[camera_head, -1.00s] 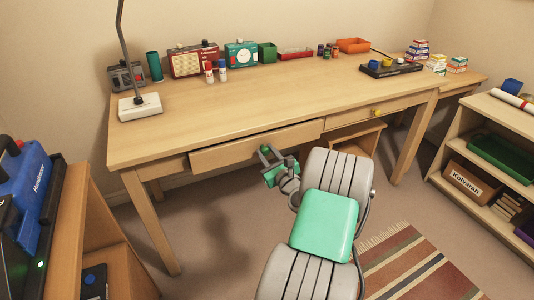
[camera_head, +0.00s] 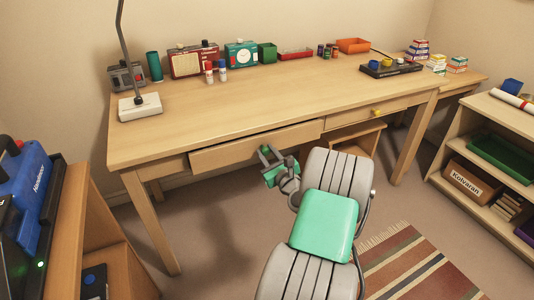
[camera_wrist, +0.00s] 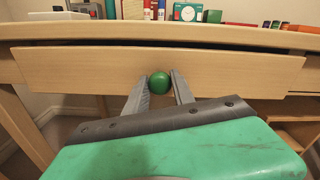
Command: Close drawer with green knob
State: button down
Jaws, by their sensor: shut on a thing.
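The drawer (camera_head: 250,147) with the green knob is on the left of the desk front, and its face stands a little out from the desk. In the wrist view the drawer front (camera_wrist: 230,78) spans the picture, with a dark gap along its top edge. The round green knob (camera_wrist: 159,82) sits between the fingertips of my gripper (camera_wrist: 159,78). My gripper is shut on the knob. In the head view my gripper (camera_head: 266,155) is at the drawer's front, and the knob is hard to make out there.
A second drawer with a yellow knob (camera_head: 376,113) is on the right of the desk (camera_head: 260,105). Radios, bottles and boxes stand along the desk's back. A shelf unit (camera_head: 490,115) stands at the right, and a striped rug (camera_head: 415,270) lies on the floor.

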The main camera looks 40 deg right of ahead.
aim_at(261, 146)
dwell(0.3)
jog(key=p+x, duration=0.1)
jog(key=x, duration=0.3)
jog(key=shift+p, duration=0.35)
jog(key=shift+r, duration=0.15)
jog(key=c, duration=1.2)
grip_release()
jog(key=shift+r, duration=0.1)
jog(key=shift+o, duration=0.7)
jog(key=shift+w+f, duration=0.2)
jog(key=shift+p+v, duration=0.45)
jog(key=shift+v, duration=3.55)
